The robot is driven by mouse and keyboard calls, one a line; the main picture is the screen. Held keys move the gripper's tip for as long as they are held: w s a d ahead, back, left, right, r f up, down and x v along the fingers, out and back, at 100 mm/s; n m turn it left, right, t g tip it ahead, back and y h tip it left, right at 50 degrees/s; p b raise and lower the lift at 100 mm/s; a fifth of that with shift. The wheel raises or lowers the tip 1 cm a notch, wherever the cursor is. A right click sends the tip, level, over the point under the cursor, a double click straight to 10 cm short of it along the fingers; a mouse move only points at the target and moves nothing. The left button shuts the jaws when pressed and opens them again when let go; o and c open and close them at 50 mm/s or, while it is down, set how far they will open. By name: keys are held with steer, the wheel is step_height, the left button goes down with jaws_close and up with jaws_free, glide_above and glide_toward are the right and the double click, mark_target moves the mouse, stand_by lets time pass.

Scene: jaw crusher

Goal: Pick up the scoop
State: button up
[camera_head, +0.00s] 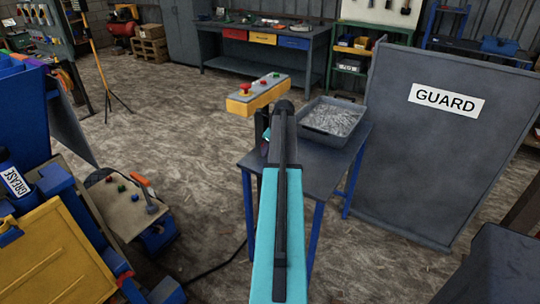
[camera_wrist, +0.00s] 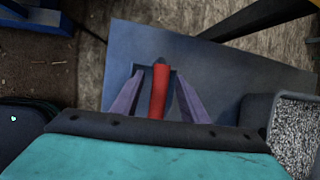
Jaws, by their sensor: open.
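The scoop (camera_wrist: 158,91) shows in the wrist view as a red handle with a dark part around its far end, over the blue-grey table top (camera_wrist: 225,75). My gripper (camera_wrist: 157,76) is open, with one finger on each side of the red handle. I cannot tell whether the fingers touch it or how far above the table they are. In the head view my arm hides the scoop and most of my gripper, which is over the left part of the table (camera_head: 312,177).
A grey tray of gravel (camera_head: 332,122) stands on the table to the right; its rim is close in the wrist view (camera_wrist: 263,108). A grey guard panel (camera_head: 425,140) stands right of the table. A yellow control box (camera_head: 257,95) is behind my arm. A lever panel (camera_head: 125,205) is at left.

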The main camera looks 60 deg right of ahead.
jaws_close()
steer(key=shift+r, duration=0.2)
steer(key=shift+r+b, duration=0.55)
steer(key=shift+r, duration=0.95)
steer(key=s+a+r+b, duration=0.1)
steer(key=s+a, duration=0.3)
steer(key=s, duration=1.1)
steer(key=shift+s+a+r+b, duration=0.2)
steer(key=shift+r+b, duration=0.15)
steer(key=shift+b, duration=0.55)
